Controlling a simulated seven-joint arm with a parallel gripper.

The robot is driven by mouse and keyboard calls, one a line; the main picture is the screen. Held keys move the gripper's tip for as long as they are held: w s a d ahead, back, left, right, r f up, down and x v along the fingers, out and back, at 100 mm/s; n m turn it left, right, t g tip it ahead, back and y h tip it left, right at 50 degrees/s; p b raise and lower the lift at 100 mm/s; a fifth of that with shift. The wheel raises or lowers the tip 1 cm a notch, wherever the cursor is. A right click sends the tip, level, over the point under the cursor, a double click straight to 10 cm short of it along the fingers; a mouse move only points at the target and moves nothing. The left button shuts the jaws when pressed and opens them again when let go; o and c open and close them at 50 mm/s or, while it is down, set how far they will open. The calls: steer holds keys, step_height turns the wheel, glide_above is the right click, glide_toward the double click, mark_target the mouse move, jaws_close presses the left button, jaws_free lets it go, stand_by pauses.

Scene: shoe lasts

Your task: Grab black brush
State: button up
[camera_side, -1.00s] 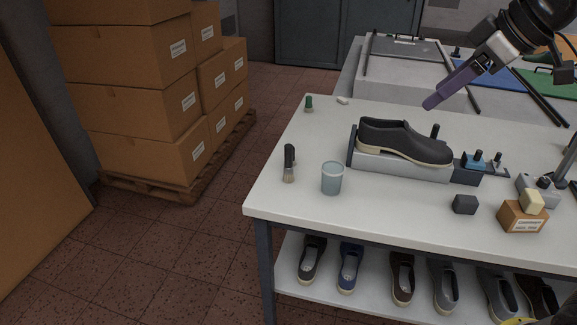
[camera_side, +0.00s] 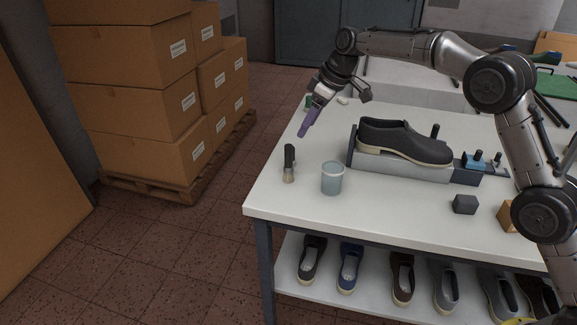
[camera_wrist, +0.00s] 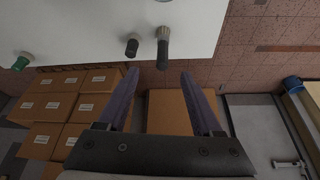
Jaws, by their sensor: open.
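The black brush (camera_side: 289,158) stands upright near the left edge of the white table, dark handle up and pale bristles down. In the wrist view the brush (camera_wrist: 163,50) shows its pale bristle end and dark handle, just beyond the fingertips. A second short dark object (camera_wrist: 131,47) is close beside it; in the side view it is mostly hidden behind the brush. My gripper (camera_side: 303,134) is above the table's left side, behind and above the brush, apart from it. In the wrist view its purple fingers (camera_wrist: 160,74) are spread with nothing between them.
A translucent cup (camera_side: 332,179) stands right of the brush. A dark shoe (camera_side: 400,140) sits on a grey fixture (camera_side: 400,168) farther right. A green-topped item (camera_wrist: 22,61) is at the table's far left. Stacked cartons (camera_side: 150,95) stand on the floor beyond the table (camera_side: 300,207).

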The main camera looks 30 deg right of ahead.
mark_target(289, 166)
steer(key=x, duration=1.4)
steer(key=shift+s+a+f, duration=0.2)
steer(key=shift+s+f, duration=0.05)
jaws_close()
